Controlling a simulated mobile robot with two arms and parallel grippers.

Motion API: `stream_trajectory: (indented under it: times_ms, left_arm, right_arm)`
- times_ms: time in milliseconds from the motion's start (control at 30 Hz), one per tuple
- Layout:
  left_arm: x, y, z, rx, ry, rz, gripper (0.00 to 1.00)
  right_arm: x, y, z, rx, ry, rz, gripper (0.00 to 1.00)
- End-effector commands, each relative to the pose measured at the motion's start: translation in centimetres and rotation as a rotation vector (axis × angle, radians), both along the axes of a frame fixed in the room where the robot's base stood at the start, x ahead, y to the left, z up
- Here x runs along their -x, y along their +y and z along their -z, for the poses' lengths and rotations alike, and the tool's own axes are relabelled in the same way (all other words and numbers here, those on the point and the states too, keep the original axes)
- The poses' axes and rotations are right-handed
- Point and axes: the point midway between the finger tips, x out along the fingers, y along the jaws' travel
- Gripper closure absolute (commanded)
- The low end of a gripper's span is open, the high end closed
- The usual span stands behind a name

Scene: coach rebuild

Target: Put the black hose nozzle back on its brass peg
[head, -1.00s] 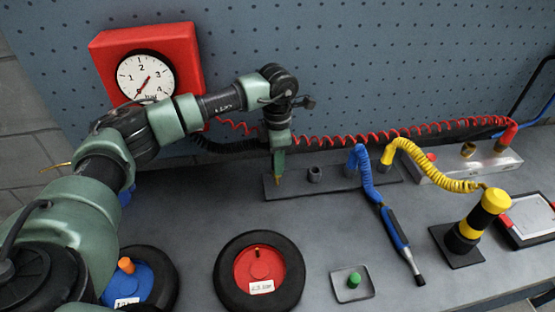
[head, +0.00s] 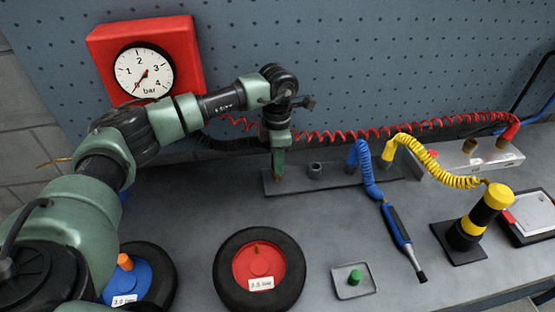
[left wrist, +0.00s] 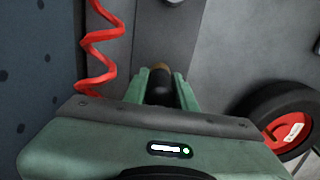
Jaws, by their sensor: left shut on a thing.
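My left gripper (head: 279,168) points down over the left end of a dark grey rail (head: 345,181) at the back of the bench. Its fingers are shut on the black hose nozzle (left wrist: 160,88), which shows between them in the left wrist view. Brass (left wrist: 162,67) shows at the far end of the nozzle, and a small brass bit (head: 278,179) shows under the fingertips in the head view. I cannot tell whether this is the peg or part of the nozzle, nor whether the nozzle is seated. My right gripper is not in view.
A dark socket (head: 314,170) stands on the rail just right of my gripper. A red coiled hose (head: 345,135) runs behind it. Right are a blue tool (head: 398,232), a black-and-yellow post (head: 484,219) and a silver block (head: 478,160). Wheels (head: 226,272) lie in front.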

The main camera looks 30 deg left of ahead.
Motion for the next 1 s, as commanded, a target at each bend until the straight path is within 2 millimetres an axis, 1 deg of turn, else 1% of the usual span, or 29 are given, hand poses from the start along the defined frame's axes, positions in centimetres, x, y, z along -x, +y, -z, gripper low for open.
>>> stream_trajectory:
  times_ms: [633,833,867,900,933,1000]
  left_arm:
    - [0.0,0.0,1.7,0.0,0.0,0.0,1.0]
    - [0.0,0.0,1.6,0.001,-0.001,0.0,1.0]
    - [0.0,0.0,1.6,0.001,-0.001,0.0,0.65]
    - [0.0,0.0,1.6,0.001,-0.001,0.0,0.54]
    - [0.0,0.0,1.6,0.001,-0.001,0.0,0.48]
    - [0.0,0.0,1.6,0.001,-0.001,0.0,0.48]
  right_arm:
    - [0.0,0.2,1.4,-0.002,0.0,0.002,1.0]
    - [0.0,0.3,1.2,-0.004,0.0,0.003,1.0]
    - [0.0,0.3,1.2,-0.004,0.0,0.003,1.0]
    - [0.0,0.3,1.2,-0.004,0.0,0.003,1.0]
    - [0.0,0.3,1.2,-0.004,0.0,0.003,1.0]
    - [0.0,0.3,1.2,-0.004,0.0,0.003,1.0]
